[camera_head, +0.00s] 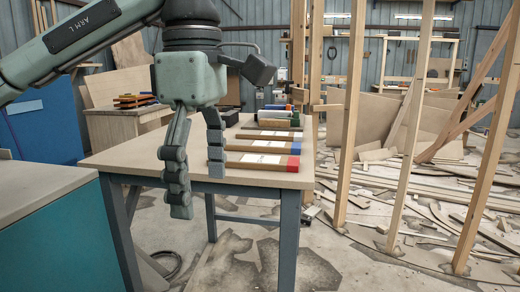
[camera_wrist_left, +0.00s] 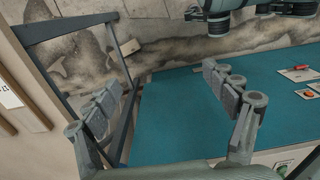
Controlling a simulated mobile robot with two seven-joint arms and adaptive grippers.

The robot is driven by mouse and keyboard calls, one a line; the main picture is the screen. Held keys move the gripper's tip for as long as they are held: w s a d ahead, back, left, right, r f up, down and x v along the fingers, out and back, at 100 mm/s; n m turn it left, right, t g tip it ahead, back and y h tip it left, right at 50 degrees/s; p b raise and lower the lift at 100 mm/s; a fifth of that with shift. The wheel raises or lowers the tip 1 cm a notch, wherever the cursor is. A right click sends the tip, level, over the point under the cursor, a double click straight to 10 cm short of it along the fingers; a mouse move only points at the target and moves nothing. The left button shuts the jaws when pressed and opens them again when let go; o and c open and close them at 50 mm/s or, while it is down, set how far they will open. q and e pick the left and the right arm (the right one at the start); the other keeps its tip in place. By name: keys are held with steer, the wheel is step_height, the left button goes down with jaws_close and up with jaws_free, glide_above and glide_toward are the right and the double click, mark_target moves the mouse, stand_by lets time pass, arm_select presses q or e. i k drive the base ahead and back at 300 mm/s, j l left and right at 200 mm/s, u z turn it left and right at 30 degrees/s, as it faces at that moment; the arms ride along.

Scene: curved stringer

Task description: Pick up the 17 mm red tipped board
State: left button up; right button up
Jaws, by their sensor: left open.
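A board with a red end (camera_head: 262,161) lies flat near the front edge of the wooden table (camera_head: 140,156), with a white label on top. Its label is too small to read, so I cannot tell its thickness. My left gripper (camera_head: 198,190) is open and empty, fingers pointing down. In the head view it hangs at the table's front edge, overlapping the red-ended board's left end; I see no grip on it. The left wrist view also shows the open gripper (camera_wrist_left: 165,78), with nothing between the fingers.
A blue-ended board (camera_head: 262,145) lies just behind the red-ended one, with several other boards and coloured items further back. Upright wooden posts (camera_head: 350,115) stand right of the table.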

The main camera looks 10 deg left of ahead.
mark_target(245, 161)
steer(key=i, duration=1.2)
